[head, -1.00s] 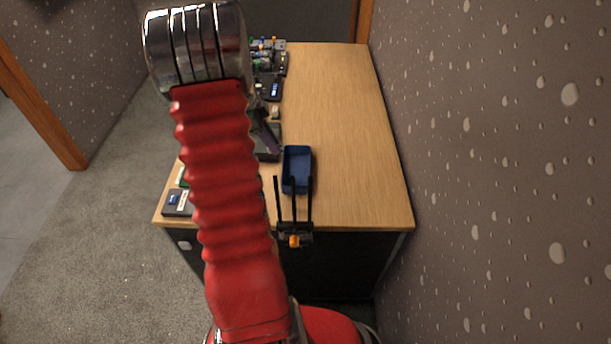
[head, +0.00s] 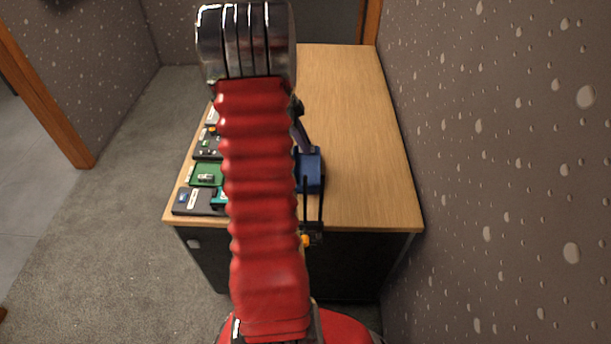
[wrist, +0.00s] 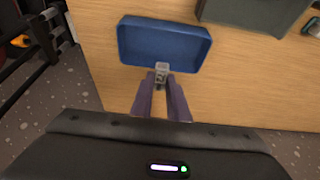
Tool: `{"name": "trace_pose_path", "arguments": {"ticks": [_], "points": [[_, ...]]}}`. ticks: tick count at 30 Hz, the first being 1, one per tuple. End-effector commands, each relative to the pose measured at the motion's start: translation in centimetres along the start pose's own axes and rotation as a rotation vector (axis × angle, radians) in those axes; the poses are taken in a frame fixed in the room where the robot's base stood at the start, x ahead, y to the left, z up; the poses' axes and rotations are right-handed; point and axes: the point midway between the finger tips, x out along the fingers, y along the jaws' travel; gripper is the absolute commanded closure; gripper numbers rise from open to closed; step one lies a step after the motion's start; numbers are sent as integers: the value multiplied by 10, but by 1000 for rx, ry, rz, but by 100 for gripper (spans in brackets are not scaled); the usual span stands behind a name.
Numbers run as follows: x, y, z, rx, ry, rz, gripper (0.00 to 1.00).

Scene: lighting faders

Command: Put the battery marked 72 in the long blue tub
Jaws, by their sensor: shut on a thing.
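The long blue tub (wrist: 150,42) lies on the wooden table in the wrist view. In the head view the tub (head: 315,172) is partly hidden by my arm. My gripper (wrist: 161,74), with purple fingers, is shut on a small pale grey battery (wrist: 161,68). The battery overlaps the tub's near edge in the wrist view; its height above the rim is unclear. No number can be read on it. In the head view my gripper is mostly hidden by my red arm.
A green board (head: 203,174) and a dark board (head: 193,201) lie on the left. A grey-green box (wrist: 255,12) is beyond the tub. The table's right side (head: 360,130) is clear.

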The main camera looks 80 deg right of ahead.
Motion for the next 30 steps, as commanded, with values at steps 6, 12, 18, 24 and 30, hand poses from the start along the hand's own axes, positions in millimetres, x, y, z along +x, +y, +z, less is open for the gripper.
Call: {"name": "trace_pose_path", "arguments": {"ticks": [6,12,18,24,30], "points": [[17,0,7,-3,1,2,100],[47,1,20,-3,0,3,100],[58,0,25,-2,0,-1,100],[57,0,25,-2,0,-1,100],[69,1,30,-5,0,2,100]]}}
